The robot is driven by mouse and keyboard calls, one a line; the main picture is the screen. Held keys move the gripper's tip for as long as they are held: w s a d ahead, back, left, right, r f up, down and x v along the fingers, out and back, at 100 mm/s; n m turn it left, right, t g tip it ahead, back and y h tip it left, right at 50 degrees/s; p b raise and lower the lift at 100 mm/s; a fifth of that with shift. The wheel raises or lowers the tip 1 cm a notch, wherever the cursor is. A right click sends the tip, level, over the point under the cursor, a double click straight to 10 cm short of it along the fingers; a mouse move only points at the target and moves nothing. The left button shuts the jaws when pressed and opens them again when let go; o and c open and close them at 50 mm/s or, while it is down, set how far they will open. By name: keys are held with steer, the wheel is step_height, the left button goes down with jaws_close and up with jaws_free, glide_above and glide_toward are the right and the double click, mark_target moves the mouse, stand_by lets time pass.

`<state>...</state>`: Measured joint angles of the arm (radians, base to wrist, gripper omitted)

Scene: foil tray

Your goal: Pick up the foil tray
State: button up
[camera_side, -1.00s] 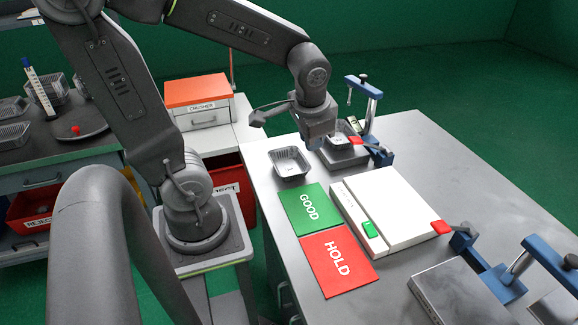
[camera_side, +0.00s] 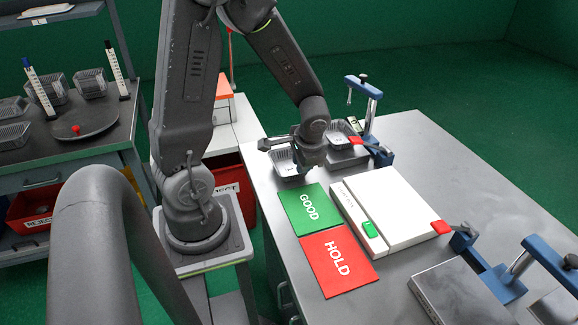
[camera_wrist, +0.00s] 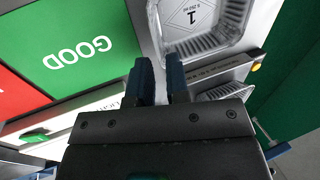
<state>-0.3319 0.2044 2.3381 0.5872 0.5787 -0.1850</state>
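A silver foil tray (camera_side: 283,160) sits on the grey table above the GOOD mat in the side view, its right part hidden by my gripper (camera_side: 309,164). In the wrist view this tray (camera_wrist: 205,22) lies at the top, with a "1" marked on its base. My gripper (camera_wrist: 159,64) has its two fingers apart with nothing between them. The fingertips are just below and left of the tray in that view. A second foil tray (camera_side: 339,130) rests on a grey block at the back and is partly seen in the wrist view (camera_wrist: 222,92).
A green GOOD mat (camera_side: 303,208) and a red HOLD mat (camera_side: 338,261) lie at the table's left edge. A white device (camera_side: 398,207) with green and red buttons is beside them. A blue clamp stand (camera_side: 372,108) rises behind. The right of the table is partly clear.

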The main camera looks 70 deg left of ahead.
mark_target(289, 165)
steer(key=shift+x, duration=2.65)
steer(key=shift+c, duration=0.5)
jaws_close()
